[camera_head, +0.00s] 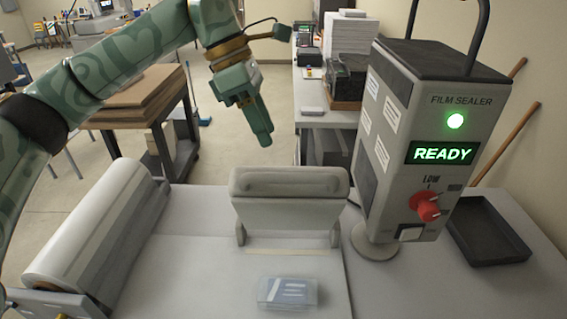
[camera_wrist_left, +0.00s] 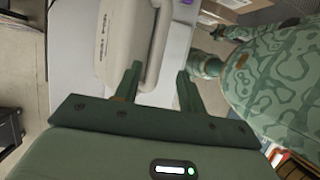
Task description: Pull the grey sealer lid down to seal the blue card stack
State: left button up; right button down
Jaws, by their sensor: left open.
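The grey sealer lid (camera_head: 290,188) stands raised on its two side hinges at the middle of the white table. The blue card stack (camera_head: 288,292), wrapped in clear film, lies flat in front of it, at the bottom of the head view. My left gripper (camera_head: 264,138) points down above and behind the lid in the head view. In the left wrist view its two fingers (camera_wrist_left: 158,82) are apart with nothing between them that I can see gripped. A pale grey body, seemingly the lid (camera_wrist_left: 122,42), lies just beyond them. My right gripper is not in view.
The film sealer control box (camera_head: 425,140) shows a green READY sign and a red knob, right of the lid. A black tray (camera_head: 490,232) lies at the right. A film roll (camera_head: 95,225) lies at the left. A cart with brown boards (camera_head: 140,100) stands behind.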

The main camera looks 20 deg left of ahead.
aim_at(285, 174)
pick_arm(q)
jog(key=p+x, duration=0.1)
jog(key=x, duration=0.5)
jog(key=shift+w, duration=0.2)
jog(key=shift+s+d+f, duration=0.1)
jog(key=shift+d+f, duration=0.05)
jog(key=shift+f, duration=0.3)
jog(key=shift+s+d+f, duration=0.15)
jog(key=shift+d+f, duration=0.05)
jog(key=shift+f, duration=0.25)
jog(key=shift+d+f+p, duration=0.15)
jog(key=shift+f+p, duration=0.15)
jog(key=shift+w+f, duration=0.15)
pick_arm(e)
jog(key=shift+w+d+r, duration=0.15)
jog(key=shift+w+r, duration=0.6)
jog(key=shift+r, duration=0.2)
pick_arm(q)
grip_shut()
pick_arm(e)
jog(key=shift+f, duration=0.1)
